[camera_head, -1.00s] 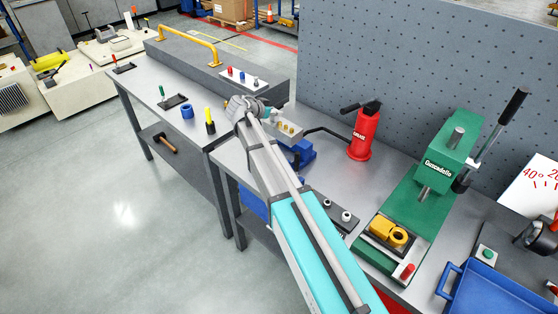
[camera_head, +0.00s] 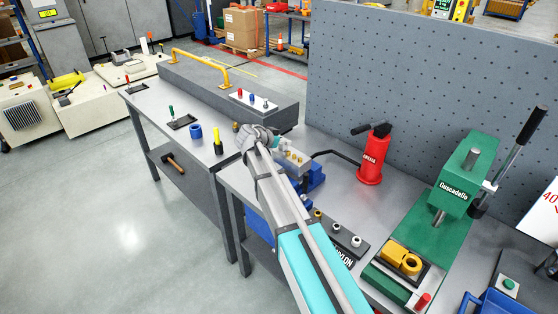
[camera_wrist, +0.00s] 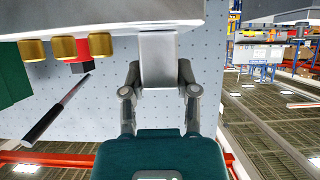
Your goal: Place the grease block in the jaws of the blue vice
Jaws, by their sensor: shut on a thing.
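My gripper (camera_wrist: 160,92) is shut on the grease block, a pale grey metal block with brass fittings. In the head view the block (camera_head: 286,150) is at the end of my arm, directly above or at the blue vice (camera_head: 316,177). In the wrist view the fingers grip a pale upright part below the wide grey body (camera_wrist: 120,14), with brass fittings on its left. The vice is partly hidden by my arm and the block. I cannot tell whether the block is between its jaws.
A red bottle jack (camera_head: 373,155) stands right of the vice, its black handle reaching toward it. A green press (camera_head: 440,215) stands farther right. A dark plate with studs (camera_head: 340,237) lies in front. A perforated panel (camera_head: 430,85) closes the back.

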